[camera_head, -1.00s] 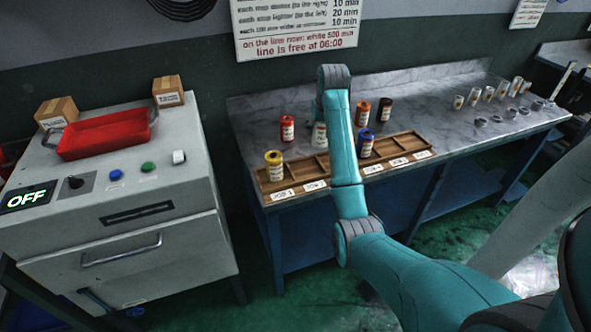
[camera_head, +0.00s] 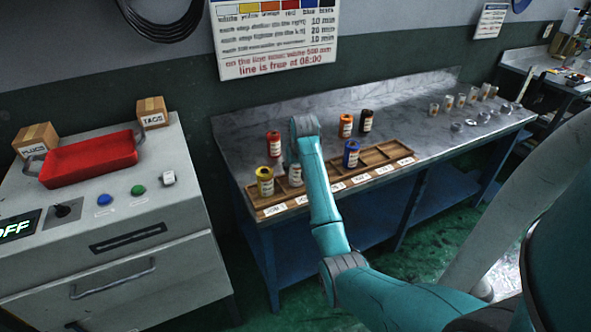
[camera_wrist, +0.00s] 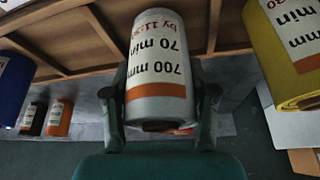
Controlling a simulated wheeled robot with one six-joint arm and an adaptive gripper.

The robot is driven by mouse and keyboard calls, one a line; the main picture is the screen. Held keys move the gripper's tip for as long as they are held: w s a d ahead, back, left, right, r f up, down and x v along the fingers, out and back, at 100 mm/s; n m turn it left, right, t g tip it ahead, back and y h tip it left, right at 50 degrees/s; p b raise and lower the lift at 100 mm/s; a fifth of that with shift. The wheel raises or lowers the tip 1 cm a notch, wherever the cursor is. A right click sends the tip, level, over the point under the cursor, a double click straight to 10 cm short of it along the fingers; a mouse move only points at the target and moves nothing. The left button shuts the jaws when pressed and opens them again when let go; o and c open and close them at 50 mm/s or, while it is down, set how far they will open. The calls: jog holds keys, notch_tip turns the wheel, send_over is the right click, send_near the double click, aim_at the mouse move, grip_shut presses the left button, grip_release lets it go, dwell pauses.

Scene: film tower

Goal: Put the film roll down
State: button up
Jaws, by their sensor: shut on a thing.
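A white film roll (camera_wrist: 158,60) with an orange band and dark print fills the middle of the wrist view. My gripper (camera_wrist: 160,100) is shut on it, one finger on each side. In the head view the white roll (camera_head: 295,174) shows beside my arm, over the wooden tray (camera_head: 270,210), right of the yellow roll. I cannot tell whether it touches the tray floor. The yellow roll (camera_head: 265,182) stands in the tray's left end. The blue roll (camera_head: 351,154) stands in the tray further right. My arm hides part of the tray and my gripper in the head view.
Red (camera_head: 273,144), orange (camera_head: 345,126) and black (camera_head: 366,120) rolls stand on the bench behind the tray. Several pale rolls (camera_head: 460,101) stand at the bench's right. A grey machine (camera_head: 150,205) with a red tray (camera_head: 95,158) is at left. The tray's right compartments look empty.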

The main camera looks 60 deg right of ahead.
jog(key=shift+f, duration=0.25)
jog(key=shift+f, duration=0.2)
jog(key=o, duration=1.3)
jog(key=shift+r, duration=0.1)
jog(key=v, duration=1.2)
jog(key=shift+s, duration=0.1)
